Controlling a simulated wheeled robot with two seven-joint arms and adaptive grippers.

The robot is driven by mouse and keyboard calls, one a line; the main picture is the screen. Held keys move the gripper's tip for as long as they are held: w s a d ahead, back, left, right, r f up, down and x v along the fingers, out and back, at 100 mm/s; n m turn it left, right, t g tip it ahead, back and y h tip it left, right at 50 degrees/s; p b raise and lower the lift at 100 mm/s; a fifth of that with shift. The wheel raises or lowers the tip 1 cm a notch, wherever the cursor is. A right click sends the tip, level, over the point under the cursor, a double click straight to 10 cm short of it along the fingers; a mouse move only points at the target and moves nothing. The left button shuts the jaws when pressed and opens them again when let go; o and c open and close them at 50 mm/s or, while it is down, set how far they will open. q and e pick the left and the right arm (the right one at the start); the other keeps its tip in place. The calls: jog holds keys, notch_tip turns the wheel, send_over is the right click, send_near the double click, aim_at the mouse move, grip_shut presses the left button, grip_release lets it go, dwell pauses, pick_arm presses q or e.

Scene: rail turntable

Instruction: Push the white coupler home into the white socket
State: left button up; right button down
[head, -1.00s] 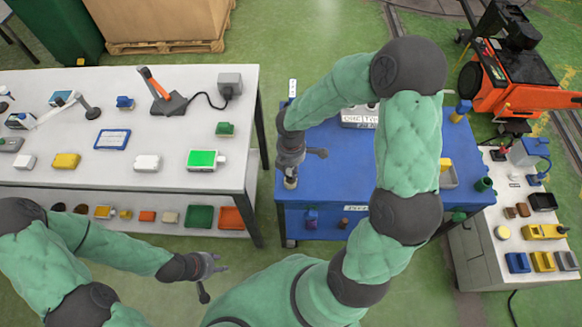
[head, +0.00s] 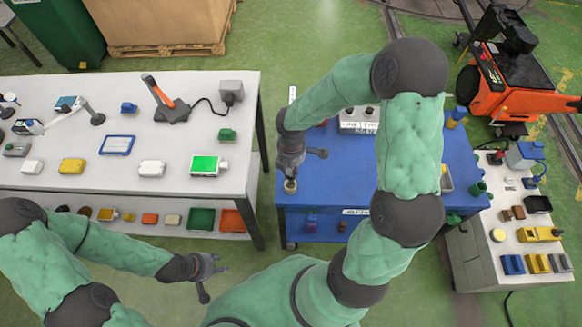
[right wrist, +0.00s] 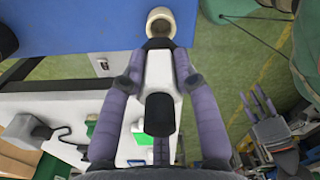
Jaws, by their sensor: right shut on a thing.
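My right gripper (right wrist: 153,75) is shut on the white coupler (right wrist: 158,72), a pale block with dark parts, held between the two purple-grey fingers. The coupler's dark front end meets the rim of the white socket (right wrist: 161,13), a cream ring with a brownish inside at the blue table's edge. I cannot tell how deep it sits. In the head view the right gripper (head: 290,172) points down over the socket (head: 290,186) at the table's left front corner; the coupler is mostly hidden there. My left gripper (head: 213,268) is open and empty, low in front of the white bench.
The blue table (head: 325,185) bears a labelled grey box (head: 358,121) at the back. The white bench (head: 225,135) to the left holds several small items, with a gap to the blue table. A cabinet (head: 470,250) with coloured parts stands at right.

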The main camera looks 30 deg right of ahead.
jog(key=shift+r, duration=0.4)
jog(key=shift+r+p, duration=0.1)
jog(key=shift+p, duration=0.25)
jog(key=shift+r+p, duration=2.2)
jog(key=shift+r, duration=0.25)
jog(key=shift+f, duration=0.15)
